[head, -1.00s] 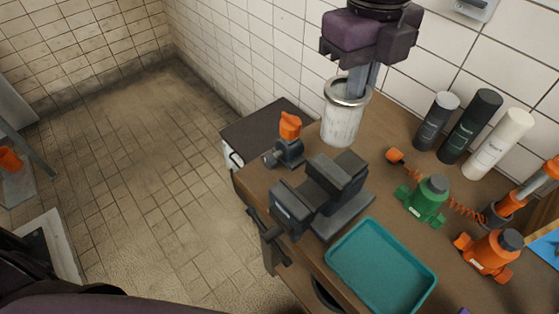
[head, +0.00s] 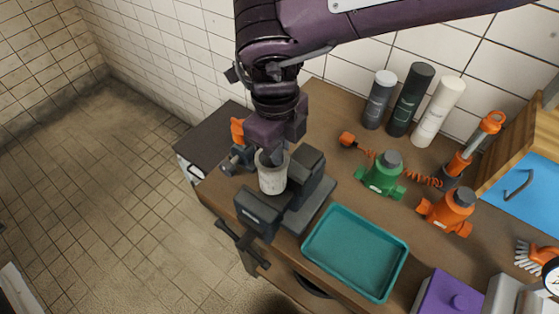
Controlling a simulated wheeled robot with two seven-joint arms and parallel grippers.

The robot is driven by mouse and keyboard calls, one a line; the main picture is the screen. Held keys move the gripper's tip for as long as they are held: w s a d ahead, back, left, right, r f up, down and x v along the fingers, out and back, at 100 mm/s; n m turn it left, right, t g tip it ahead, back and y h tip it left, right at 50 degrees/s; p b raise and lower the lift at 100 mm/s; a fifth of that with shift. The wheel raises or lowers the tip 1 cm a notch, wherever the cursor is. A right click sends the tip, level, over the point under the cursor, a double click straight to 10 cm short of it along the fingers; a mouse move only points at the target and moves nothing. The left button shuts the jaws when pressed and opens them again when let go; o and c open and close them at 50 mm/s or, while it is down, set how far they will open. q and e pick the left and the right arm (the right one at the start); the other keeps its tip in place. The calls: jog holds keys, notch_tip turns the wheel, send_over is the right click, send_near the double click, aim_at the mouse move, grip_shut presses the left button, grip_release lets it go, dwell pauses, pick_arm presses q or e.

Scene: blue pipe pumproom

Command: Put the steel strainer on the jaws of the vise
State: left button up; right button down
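The steel strainer (head: 272,178) is a pale grey cylinder with an open rim, upright in the head view. It is over the jaws of the dark grey vise (head: 300,208), between the front jaw block and the rear block. I cannot tell whether its base touches the jaws. My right gripper (head: 271,158) points down from above and is shut on the strainer's rim. The gripper body hides part of the rim. My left gripper is not in view.
A teal tray (head: 308,247) lies right of the vise. An orange-handled valve (head: 238,133) stands just behind it at left. Several canisters (head: 409,98) line the wall. A purple box (head: 445,296) is at the front.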

notch_tip(320, 180, down, 4)
jog(key=shift+s+r+p, duration=0.1)
jog(key=shift+r+p, duration=0.05)
jog(key=shift+p, duration=0.25)
jog(key=shift+f, duration=0.35)
